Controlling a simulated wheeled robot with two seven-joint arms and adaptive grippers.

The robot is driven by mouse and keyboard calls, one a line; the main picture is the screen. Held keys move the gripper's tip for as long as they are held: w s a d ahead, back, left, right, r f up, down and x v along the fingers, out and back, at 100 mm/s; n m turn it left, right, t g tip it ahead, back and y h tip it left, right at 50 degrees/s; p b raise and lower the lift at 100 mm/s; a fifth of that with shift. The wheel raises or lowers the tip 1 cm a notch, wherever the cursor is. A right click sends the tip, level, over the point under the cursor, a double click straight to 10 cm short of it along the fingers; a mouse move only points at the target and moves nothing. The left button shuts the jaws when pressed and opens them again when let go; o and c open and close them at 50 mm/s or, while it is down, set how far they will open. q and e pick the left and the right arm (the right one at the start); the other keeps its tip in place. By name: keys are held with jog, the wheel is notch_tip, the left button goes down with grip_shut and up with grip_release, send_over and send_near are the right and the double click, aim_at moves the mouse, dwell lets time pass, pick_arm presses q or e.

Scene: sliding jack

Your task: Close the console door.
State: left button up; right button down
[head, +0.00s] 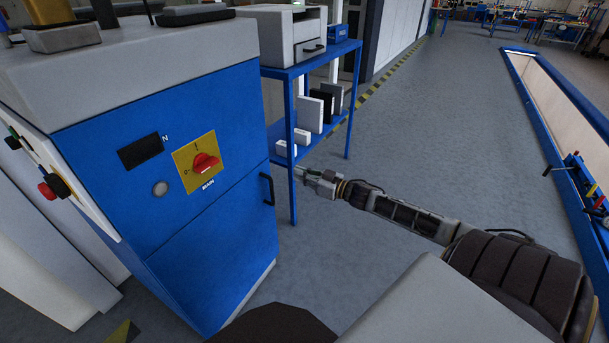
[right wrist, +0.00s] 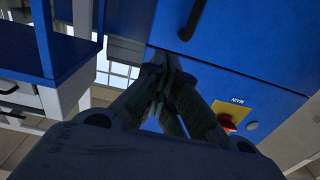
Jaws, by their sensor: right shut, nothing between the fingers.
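The blue console (head: 110,120) stands at the left in the head view. Its door (head: 215,250) is the lower blue panel, with a black bar handle (head: 267,189) near its right edge. The door looks flush or nearly so; I cannot tell whether a small gap is left. My right gripper (head: 299,172) is shut and empty, just right of the handle and apart from it. In the right wrist view, the shut fingers (right wrist: 157,72) point toward the blue panel, with the handle (right wrist: 193,20) above them. My left gripper is out of view.
A red rotary switch (head: 205,162) on a yellow plate is above the door. A blue shelf rack (head: 293,130) with a printer (head: 285,35) and binders (head: 320,108) stands close behind my right gripper. Grey floor (head: 430,110) is open to the right.

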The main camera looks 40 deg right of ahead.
jog(key=shift+s+d, duration=0.25)
jog(key=shift+s, duration=0.4)
dwell(0.3)
